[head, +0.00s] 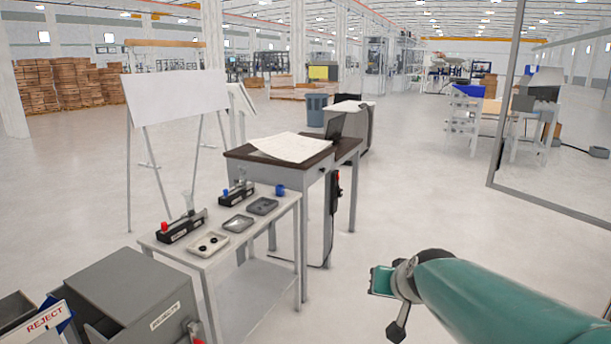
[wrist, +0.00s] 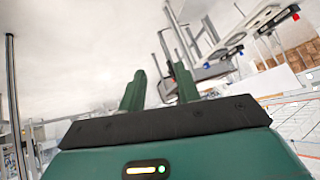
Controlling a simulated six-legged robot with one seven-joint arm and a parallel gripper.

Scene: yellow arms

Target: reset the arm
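My teal arm (head: 490,300) reaches in from the lower right of the head view, over open floor to the right of the tables. In the wrist view my gripper (wrist: 160,88) shows two dark green fingers standing apart, with nothing between them. The fingers point into the room, with tables behind them at a distance. In the head view the fingers cannot be made out clearly.
A white table (head: 255,285) holds small trays and two black fixtures. A dark-topped desk (head: 315,168) with papers stands behind it. A grey reject bin (head: 135,290) is at lower left, a whiteboard (head: 175,97) behind. A framed panel stands at right; floor between is clear.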

